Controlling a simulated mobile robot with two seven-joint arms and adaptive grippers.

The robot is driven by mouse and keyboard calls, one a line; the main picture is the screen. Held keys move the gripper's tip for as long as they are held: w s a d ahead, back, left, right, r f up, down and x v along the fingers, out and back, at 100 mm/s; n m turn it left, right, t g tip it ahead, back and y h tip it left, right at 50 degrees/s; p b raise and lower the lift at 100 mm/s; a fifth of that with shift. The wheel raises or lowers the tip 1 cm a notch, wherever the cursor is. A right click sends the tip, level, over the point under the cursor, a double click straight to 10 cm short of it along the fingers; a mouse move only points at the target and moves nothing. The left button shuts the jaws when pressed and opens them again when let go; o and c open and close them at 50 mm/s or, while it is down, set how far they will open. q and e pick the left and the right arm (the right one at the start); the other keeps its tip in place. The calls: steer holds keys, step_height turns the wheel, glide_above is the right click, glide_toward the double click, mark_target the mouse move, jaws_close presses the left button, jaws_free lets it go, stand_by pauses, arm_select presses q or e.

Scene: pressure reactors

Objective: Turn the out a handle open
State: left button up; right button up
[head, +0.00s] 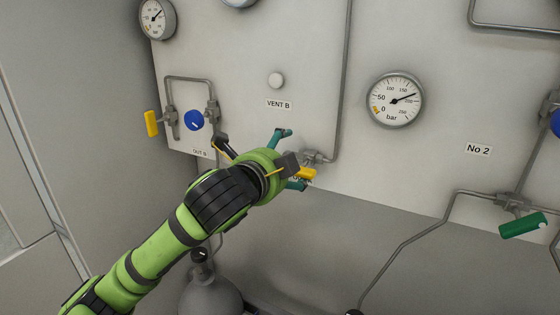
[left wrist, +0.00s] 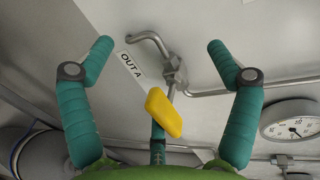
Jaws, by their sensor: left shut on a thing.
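The yellow out A handle (head: 306,174) sits on a small grey valve on the panel, below and right of the VENT B label. In the left wrist view the handle (left wrist: 164,112) lies tilted between my teal fingers, beside the OUT A label (left wrist: 131,66). My left gripper (head: 290,160) is at the handle and shut on it, though its two side fingers stand wide apart; a third finger shows behind the handle's lower end. The exact contact is hidden. In the head view my gripper covers part of the valve and the OUT A label. My right gripper is not in view.
Left on the panel are another yellow handle (head: 151,123) and a blue knob (head: 194,120) above the OUT B label. A round gauge (head: 395,99) is up to the right. A green handle (head: 522,225) sits lower right. Grey pipes run along the panel.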

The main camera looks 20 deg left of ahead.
arm_select(q)
steer(key=shift+s+d+r, duration=0.1)
steer(key=shift+s+r, duration=0.05)
steer(key=shift+r, duration=0.5)
steer(key=shift+c, duration=0.9)
steer(key=shift+s+d+r, duration=0.15)
steer(key=shift+s+d, duration=0.15)
steer(key=shift+c, duration=0.9)
steer(key=shift+s+d, duration=0.2)
steer(key=shift+s+a+f, duration=0.1)
steer(key=shift+a+f, duration=0.05)
steer(key=shift+f, duration=0.15)
steer(key=f+p+v, duration=0.1)
steer(key=v, duration=0.6)
steer(key=shift+a+f, duration=0.25)
steer(key=shift+f, duration=0.25)
steer(key=shift+s, duration=0.2)
